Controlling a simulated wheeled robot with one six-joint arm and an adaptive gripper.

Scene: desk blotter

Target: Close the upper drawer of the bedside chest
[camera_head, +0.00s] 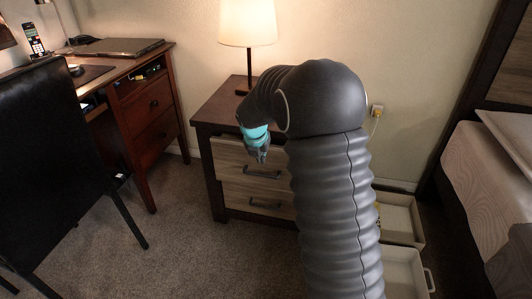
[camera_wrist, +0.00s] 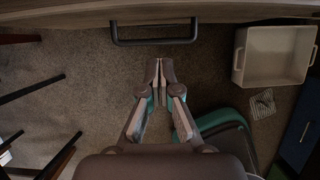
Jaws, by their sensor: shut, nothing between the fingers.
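The bedside chest (camera_head: 203,128) has a dark wood frame and two lighter, grey-brown drawer fronts. The upper drawer (camera_head: 230,158) seems to stand out a little from the frame; its right part is hidden behind my arm. Its dark bar handle (camera_head: 262,173) faces the room. In the wrist view, a drawer front (camera_wrist: 60,22) runs along the top edge with a dark handle (camera_wrist: 155,41) on it. My gripper (camera_head: 262,159) points down in front of the upper drawer, near its handle. In the wrist view my gripper (camera_wrist: 160,62) is shut and empty, its tips just short of the handle.
A lit lamp (camera_head: 248,25) stands on the chest. A desk (camera_head: 150,110) and a black chair (camera_head: 45,150) are at left, a bed (camera_head: 490,165) at right. Open bins (camera_head: 405,265) lie right of the chest; one bin (camera_wrist: 275,55) shows in the wrist view.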

